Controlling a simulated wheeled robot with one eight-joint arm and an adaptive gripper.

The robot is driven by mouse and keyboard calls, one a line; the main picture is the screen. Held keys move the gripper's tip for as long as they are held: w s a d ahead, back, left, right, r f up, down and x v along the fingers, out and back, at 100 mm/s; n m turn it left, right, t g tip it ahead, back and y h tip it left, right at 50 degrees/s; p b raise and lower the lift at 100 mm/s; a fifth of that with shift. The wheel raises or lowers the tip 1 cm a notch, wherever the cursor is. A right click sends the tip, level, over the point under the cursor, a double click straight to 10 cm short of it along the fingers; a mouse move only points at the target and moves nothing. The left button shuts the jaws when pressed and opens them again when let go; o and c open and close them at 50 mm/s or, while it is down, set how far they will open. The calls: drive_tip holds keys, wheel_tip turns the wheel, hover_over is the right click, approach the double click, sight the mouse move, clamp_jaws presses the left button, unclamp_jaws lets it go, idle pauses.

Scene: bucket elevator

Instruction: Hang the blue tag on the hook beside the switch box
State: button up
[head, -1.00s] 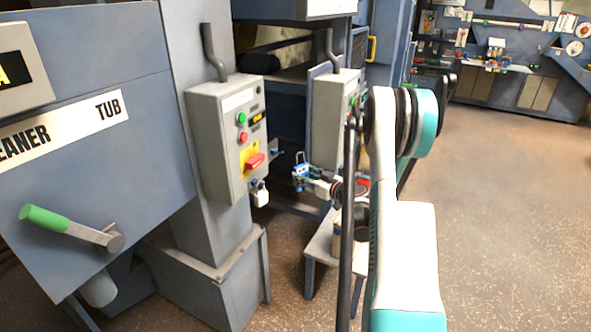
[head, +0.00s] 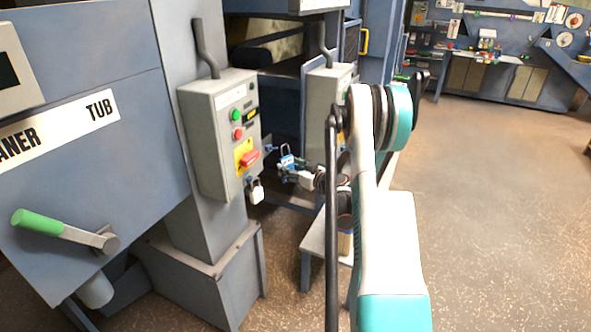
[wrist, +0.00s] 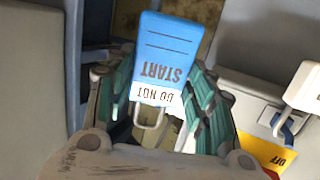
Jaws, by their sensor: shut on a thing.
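The blue tag (wrist: 163,55) with a white strip reading "DO NOT" is held between the teal fingers of my gripper (wrist: 158,105). Its lettering is upside down in the wrist view, and a metal wire loop (wrist: 150,120) shows at its strip end. In the head view the tag (head: 287,158) is small, at my gripper (head: 281,170), just right of the grey switch box (head: 215,125). The box has green and red buttons and a red handle on a yellow plate. I cannot clearly make out the hook in either view.
A white padlock (head: 256,190) hangs at the switch box's lower right; it also shows at the wrist view's right edge (wrist: 304,88). A second grey box (head: 322,105) stands behind. A green-handled lever (head: 60,229) is at left. Open floor (head: 480,200) lies right.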

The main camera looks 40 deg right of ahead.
drive_tip(key=shift+w+a, duration=0.2)
drive_tip(key=shift+w, duration=0.25)
drive_tip(key=shift+w+a+b, duration=0.15)
drive_tip(key=shift+w+b, duration=0.05)
drive_tip(key=shift+b, duration=0.1)
idle(0.5)
drive_tip(key=shift+w+a+b, duration=0.2)
drive_tip(key=shift+w+a, duration=0.1)
drive_tip(key=shift+w, duration=0.45)
drive_tip(key=shift+w+a+b, duration=0.2)
drive_tip(key=shift+w+a, duration=0.1)
drive_tip(key=shift+w, duration=0.45)
drive_tip(key=shift+f+b, duration=0.8)
drive_tip(key=o, duration=1.2)
drive_tip(key=shift+c, duration=0.2)
drive_tip(key=s+d+b, duration=0.2)
drive_tip(key=s+d, duration=0.1)
drive_tip(key=s, duration=0.6)
drive_tip(key=shift+s+d+f, duration=0.15)
drive_tip(key=shift+d+f, duration=0.15)
drive_tip(key=shift+d, duration=0.1)
idle(0.3)
